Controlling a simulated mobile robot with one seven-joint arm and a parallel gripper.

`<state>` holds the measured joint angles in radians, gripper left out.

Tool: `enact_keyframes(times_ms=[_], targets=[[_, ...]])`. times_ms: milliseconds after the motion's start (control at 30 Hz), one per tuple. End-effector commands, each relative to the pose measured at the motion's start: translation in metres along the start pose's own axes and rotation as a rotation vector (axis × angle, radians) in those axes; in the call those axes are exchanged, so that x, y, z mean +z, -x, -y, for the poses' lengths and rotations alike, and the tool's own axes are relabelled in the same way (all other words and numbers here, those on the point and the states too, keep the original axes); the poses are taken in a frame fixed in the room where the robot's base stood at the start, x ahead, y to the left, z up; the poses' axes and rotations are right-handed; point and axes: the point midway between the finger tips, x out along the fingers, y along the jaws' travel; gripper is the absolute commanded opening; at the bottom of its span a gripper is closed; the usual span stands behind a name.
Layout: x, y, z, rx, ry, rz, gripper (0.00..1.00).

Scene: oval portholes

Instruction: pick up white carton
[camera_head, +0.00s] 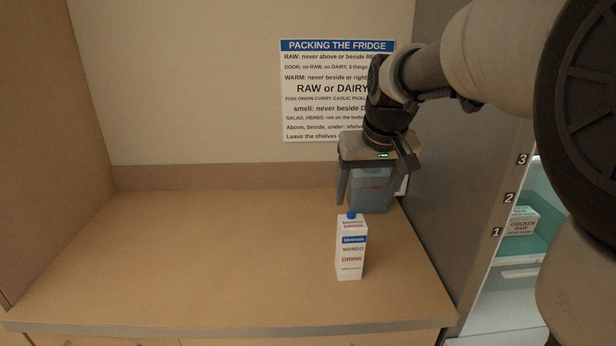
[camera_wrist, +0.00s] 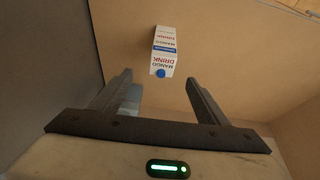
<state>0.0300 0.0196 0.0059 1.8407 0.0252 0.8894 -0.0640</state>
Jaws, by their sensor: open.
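The white carton (camera_head: 351,254) stands upright on the counter, with a blue cap, a blue band and the words "MANGO DRINK". In the wrist view the carton (camera_wrist: 164,46) lies beyond the fingertips, its cap towards me and roughly midway between them. My gripper (camera_head: 374,198) is open and empty, pointing down, above and behind the carton in the head view. Its two fingers (camera_wrist: 158,78) are spread wide in the wrist view. Neither finger is seen touching the carton.
A bluish see-through container (camera_head: 371,191) stands behind the carton, partly hidden by my gripper. The wooden counter (camera_head: 190,260) is clear to the left. A fridge with numbered shelves is at right, holding a "CHICKEN RAW" box (camera_head: 520,222). A rules sign (camera_head: 322,90) hangs behind.

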Motion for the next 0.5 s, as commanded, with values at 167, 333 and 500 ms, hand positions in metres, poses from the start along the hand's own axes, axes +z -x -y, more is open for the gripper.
enact_keyframes(times_ms=[167, 333, 500], targets=[[0.001, -0.038, 0.0, 0.0, 0.0, 0.005, 0.69], [0.001, -0.075, 0.001, -0.001, 0.0, 0.005, 0.69], [0.001, -0.103, 0.001, 0.0, 0.0, 0.003, 0.69]])
